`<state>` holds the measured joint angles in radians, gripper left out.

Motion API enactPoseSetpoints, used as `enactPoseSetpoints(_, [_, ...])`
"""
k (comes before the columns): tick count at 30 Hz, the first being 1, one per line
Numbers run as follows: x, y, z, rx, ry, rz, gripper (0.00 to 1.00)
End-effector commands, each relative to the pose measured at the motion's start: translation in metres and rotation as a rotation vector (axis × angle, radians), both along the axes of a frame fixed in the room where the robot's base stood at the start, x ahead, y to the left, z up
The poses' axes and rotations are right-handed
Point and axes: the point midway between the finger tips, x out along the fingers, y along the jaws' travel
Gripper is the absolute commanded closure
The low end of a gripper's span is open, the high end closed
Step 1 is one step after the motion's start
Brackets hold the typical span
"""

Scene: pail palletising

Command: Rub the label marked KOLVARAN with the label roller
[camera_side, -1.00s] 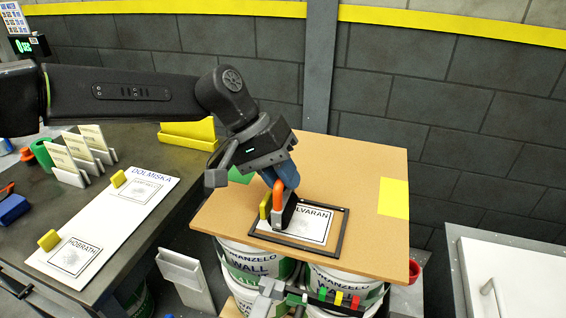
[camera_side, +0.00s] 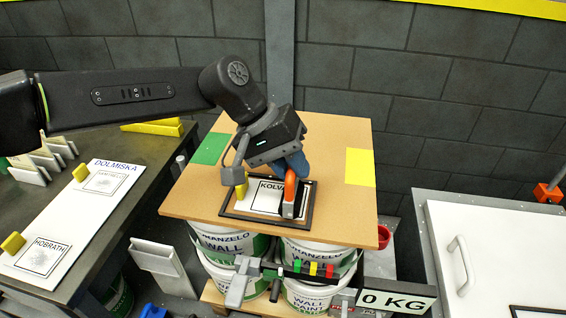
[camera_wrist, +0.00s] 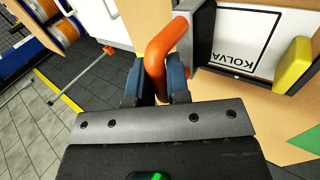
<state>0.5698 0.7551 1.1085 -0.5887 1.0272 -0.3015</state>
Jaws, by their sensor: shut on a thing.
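The label marked KOLVARAN (camera_side: 266,195) lies inside a black frame (camera_side: 238,215) on the brown board on top of the pails. Only "KOLVA" of its text shows; it also appears in the wrist view (camera_wrist: 235,45). My gripper (camera_side: 291,165) is shut on the orange handle of the label roller (camera_side: 289,192). In the wrist view the orange handle (camera_wrist: 160,50) sits between my blue fingertips. The roller's grey and black body stands over the label's right part in the side view. Its contact with the label is hidden.
A yellow tab (camera_side: 241,186) stands at the frame's left side. Green (camera_side: 211,149) and yellow (camera_side: 360,167) patches mark the board (camera_side: 330,135). A white panel (camera_side: 70,220) with other labels lies on the left table. A white lidded box (camera_side: 490,250) stands right.

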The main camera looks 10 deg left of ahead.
Motion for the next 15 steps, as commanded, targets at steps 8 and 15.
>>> enactPoseSetpoints(8, [0.001,0.029,0.0,0.001,0.0,0.006,1.0])
enactPoseSetpoints(15, [0.001,0.051,0.0,0.001,-0.001,0.006,1.0])
